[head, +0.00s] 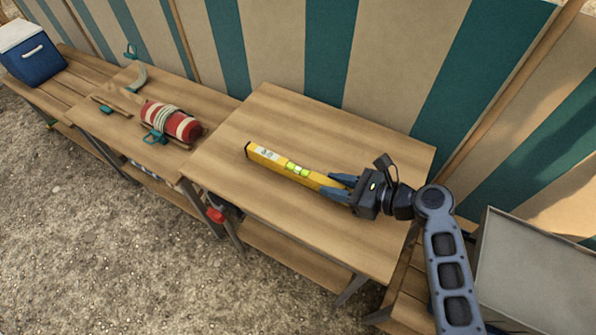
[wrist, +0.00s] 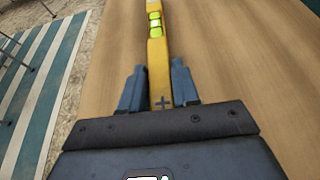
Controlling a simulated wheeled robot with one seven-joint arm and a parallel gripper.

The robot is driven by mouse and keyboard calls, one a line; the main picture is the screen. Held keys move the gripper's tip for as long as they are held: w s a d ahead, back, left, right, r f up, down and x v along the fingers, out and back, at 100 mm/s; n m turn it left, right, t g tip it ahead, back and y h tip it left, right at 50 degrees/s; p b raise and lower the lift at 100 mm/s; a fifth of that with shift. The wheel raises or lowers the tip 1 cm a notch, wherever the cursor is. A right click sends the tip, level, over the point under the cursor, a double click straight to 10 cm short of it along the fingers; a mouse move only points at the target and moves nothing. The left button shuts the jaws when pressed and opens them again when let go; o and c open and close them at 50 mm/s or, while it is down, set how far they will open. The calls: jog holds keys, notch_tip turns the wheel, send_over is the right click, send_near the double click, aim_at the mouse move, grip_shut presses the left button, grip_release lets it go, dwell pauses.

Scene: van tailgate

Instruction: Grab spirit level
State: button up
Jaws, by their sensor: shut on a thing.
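The yellow spirit level (head: 275,160) with green vials lies along the wooden table in the head view, its far end pointing left. My gripper (head: 340,187) is at its right end, with the blue fingers on either side of it, shut on it. In the wrist view the level (wrist: 157,60) runs up from between the two fingertips of my gripper (wrist: 158,88). I cannot tell whether the level touches the table or is slightly raised. Its near end is hidden by my gripper.
The wooden table (head: 270,110) is otherwise bare. A second table to the left holds a red-and-white roll (head: 171,121) and a sickle-shaped tool (head: 137,78). A blue cooler (head: 33,55) stands at far left. A striped canvas wall (head: 400,60) closes off the back. A grey box (head: 530,265) stands at right.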

grip_shut()
